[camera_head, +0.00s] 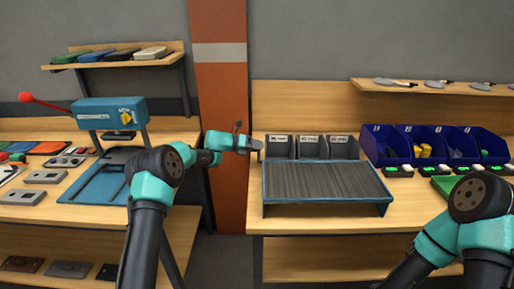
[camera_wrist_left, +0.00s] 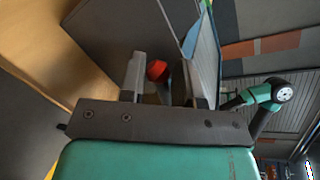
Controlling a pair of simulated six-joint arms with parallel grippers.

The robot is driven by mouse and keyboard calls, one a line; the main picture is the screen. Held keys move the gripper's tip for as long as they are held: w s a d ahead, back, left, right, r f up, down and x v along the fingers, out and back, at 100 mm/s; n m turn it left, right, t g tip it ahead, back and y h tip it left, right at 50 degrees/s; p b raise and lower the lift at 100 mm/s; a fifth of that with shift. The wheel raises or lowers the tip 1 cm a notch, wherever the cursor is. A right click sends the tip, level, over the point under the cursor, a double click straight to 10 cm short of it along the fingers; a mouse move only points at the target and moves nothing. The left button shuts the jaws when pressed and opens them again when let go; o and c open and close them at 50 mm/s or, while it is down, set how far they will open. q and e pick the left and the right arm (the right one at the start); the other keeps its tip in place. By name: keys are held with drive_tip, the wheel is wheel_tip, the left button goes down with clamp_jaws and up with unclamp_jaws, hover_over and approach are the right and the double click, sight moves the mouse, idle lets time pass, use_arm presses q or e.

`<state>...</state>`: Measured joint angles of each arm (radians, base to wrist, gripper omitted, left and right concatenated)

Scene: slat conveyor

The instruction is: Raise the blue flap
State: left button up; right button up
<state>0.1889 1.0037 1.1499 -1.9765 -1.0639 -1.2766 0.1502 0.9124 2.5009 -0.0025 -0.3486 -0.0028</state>
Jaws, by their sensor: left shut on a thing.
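The slat conveyor (camera_head: 325,181) has grey slats and a blue-edged frame on the right bench. My left gripper (camera_head: 258,146) is at the conveyor's back left corner. In the left wrist view, a red knob (camera_wrist_left: 157,70) on a dark stem sits between the fingers of my left gripper (camera_wrist_left: 168,84), which is shut on it. The gripper hides most of the stem. My right gripper is out of view; only its arm shows.
Three grey labelled bins (camera_head: 309,146) stand behind the slats. Several blue bins (camera_head: 375,150) and a green tray (camera_head: 445,187) are to the right. A blue press (camera_head: 108,113) with a red-knobbed lever stands on the left bench. A gap separates the benches.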

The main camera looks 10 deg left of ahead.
use_arm(q)
clamp_jaws()
